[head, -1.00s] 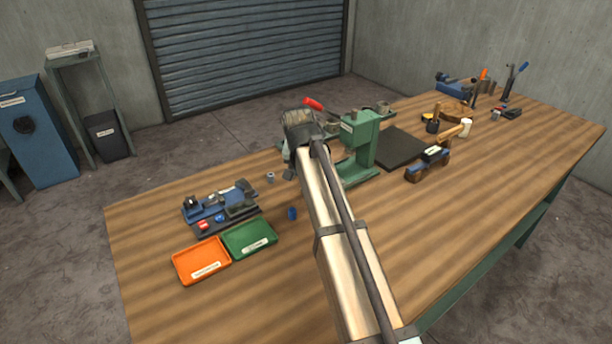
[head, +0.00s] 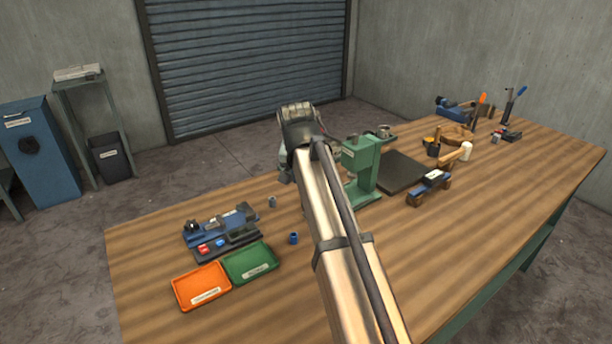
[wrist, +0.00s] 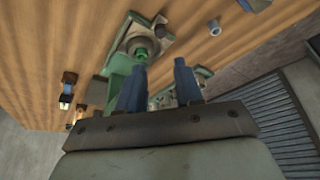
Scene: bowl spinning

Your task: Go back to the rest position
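My gripper shows in the wrist view (wrist: 158,85) as two dark blue fingers standing apart, with nothing visible between them. Beyond the fingers is the green press (wrist: 118,82), seen at an angle. In the head view the same press (head: 362,168) stands on the bench just right of my arm. My wrist is raised over the far side of the bench, and the fingers are mostly hidden behind my arm there.
On the wooden bench (head: 160,255) are an orange tray (head: 201,287), a green tray (head: 250,263), a blue fixture (head: 220,225), a small blue cup (head: 294,238) and a grey cup (head: 272,202). A dark mat (head: 400,172) and several tools lie right.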

